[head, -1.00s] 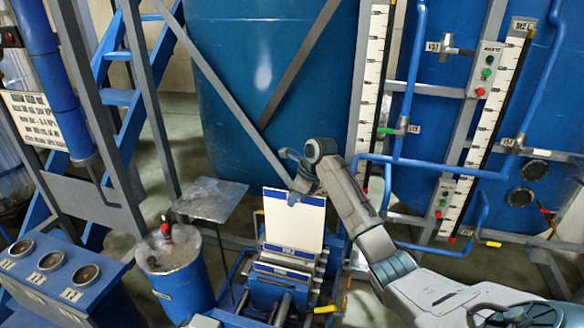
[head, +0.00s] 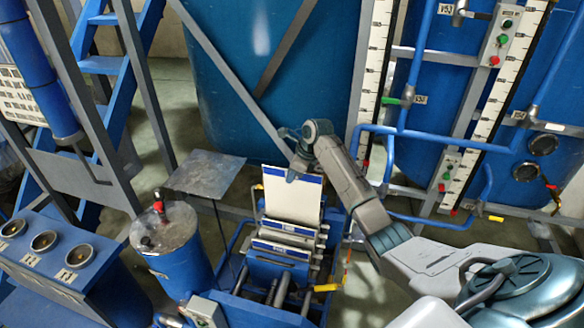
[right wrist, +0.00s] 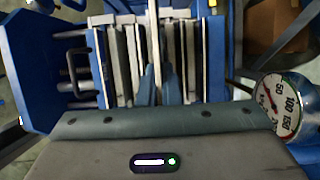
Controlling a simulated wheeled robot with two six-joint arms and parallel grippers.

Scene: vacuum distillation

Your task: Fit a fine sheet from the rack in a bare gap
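My right gripper (head: 292,176) is at the top edge of a white sheet (head: 292,200) with blue bands. In the right wrist view, the two fingers (right wrist: 160,86) close around the thin pale edge of this sheet (right wrist: 154,30). Several other plates (right wrist: 119,60) stand on edge in the frame on both sides of it, with dark gaps between some. I cannot tell whether the sheet's lower edge is seated or hangs free. My left gripper is out of view.
A blue drum (head: 180,255) and a grey square plate on a stand (head: 205,174) are left of the frame. A gauge console (head: 50,265) is further left. A large blue tank (head: 270,70) stands behind. A dial gauge (right wrist: 280,105) is close on the right in the wrist view.

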